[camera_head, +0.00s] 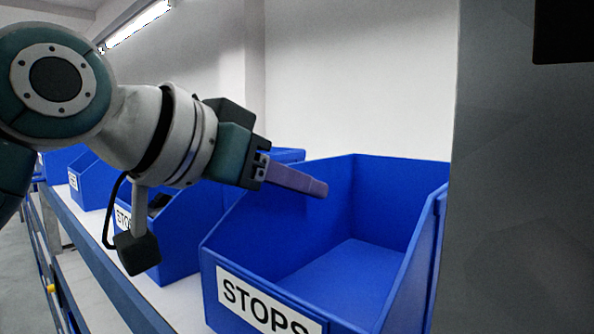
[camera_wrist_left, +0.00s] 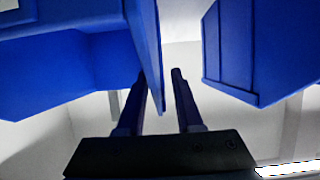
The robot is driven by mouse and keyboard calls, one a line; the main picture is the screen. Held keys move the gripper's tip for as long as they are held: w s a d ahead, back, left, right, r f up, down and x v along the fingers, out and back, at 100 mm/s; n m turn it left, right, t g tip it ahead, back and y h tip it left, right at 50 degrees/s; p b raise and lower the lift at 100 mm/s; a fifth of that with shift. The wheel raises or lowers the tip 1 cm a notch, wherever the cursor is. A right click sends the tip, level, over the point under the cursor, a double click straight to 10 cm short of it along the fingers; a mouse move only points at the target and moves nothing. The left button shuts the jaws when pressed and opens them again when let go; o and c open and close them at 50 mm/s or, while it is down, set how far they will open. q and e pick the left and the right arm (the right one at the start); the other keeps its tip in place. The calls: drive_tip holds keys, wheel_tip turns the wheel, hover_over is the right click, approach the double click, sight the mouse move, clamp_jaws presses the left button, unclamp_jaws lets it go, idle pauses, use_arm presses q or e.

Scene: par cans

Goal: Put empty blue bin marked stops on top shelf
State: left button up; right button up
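A blue bin with a white label reading STOPS (camera_head: 345,290) stands on the white shelf surface, open at the top and empty where its inside shows. My left gripper (camera_head: 300,182) reaches in from the left, at the top of this bin's left side wall. In the left wrist view its two fingers (camera_wrist_left: 160,100) are apart. The edge of a blue bin wall (camera_wrist_left: 152,50) comes down between them, close to the left finger, with a gap to the right finger. I cannot tell whether either finger touches it. My right gripper is not in view.
A second blue bin (camera_head: 175,245) stands just left, its label partly hidden by my arm and something dark inside. More blue bins (camera_head: 95,182) continue further left along the shelf with its blue front rail (camera_head: 100,262). A grey surface fills the right of the head view.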

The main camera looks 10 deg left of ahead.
use_arm(q)
drive_tip(key=v, duration=1.2)
